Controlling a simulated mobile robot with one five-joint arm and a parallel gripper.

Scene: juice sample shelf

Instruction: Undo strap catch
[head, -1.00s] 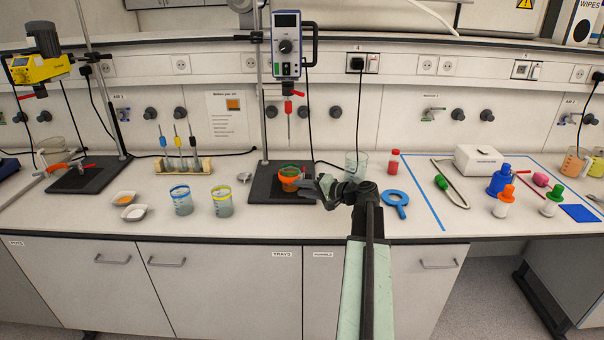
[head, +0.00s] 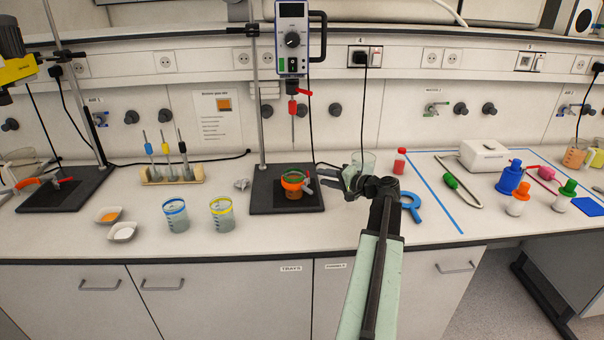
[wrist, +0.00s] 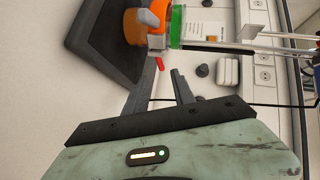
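A beaker with a green band and an orange strap (head: 292,180) stands on the black stand base (head: 262,205). The strap also shows at the top of the wrist view (wrist: 155,14). Its grey catch (head: 309,187) sticks out on the right side of the beaker. In the wrist view a small red tip (wrist: 159,63) shows just beyond my fingertips. I cannot tell whether the catch is fastened. My gripper (head: 319,174) is open and empty, a short way right of the catch. Its two spread fingers show in the wrist view (wrist: 164,70).
A stirrer (head: 292,40) hangs above the beaker, its shaft pointing down. Two beakers, blue-rimmed (head: 175,217) and yellow-rimmed (head: 222,215), stand left of the base.

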